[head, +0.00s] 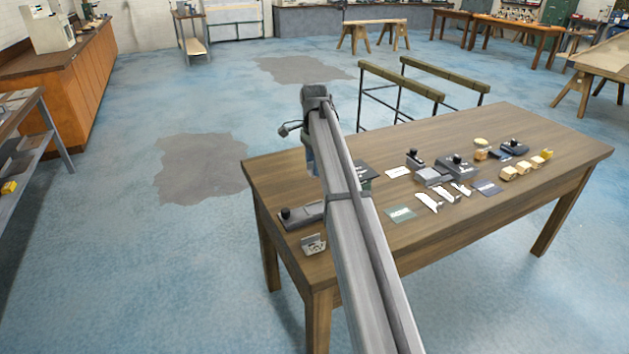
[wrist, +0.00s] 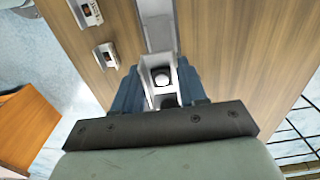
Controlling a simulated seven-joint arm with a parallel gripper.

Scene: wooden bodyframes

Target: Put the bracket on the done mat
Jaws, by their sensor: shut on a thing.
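My gripper (wrist: 161,86) has its two blue fingers closed on the sides of a light grey metal piece, which looks like the bracket (wrist: 148,62). The bracket has upright walls and a round opening or spot in its middle. In the head view my gripper (head: 311,161) is mostly hidden behind my arm, over the table's left part, and the held piece cannot be made out.
A grey fixture with a black knob (head: 300,215) and another metal bracket (head: 314,244) are at the table's (head: 540,150) left end. Knobbed fixtures (head: 458,167), white pieces (head: 429,202) and yellowish blocks (head: 508,173) crowd the middle and right. The table's front right is clear.

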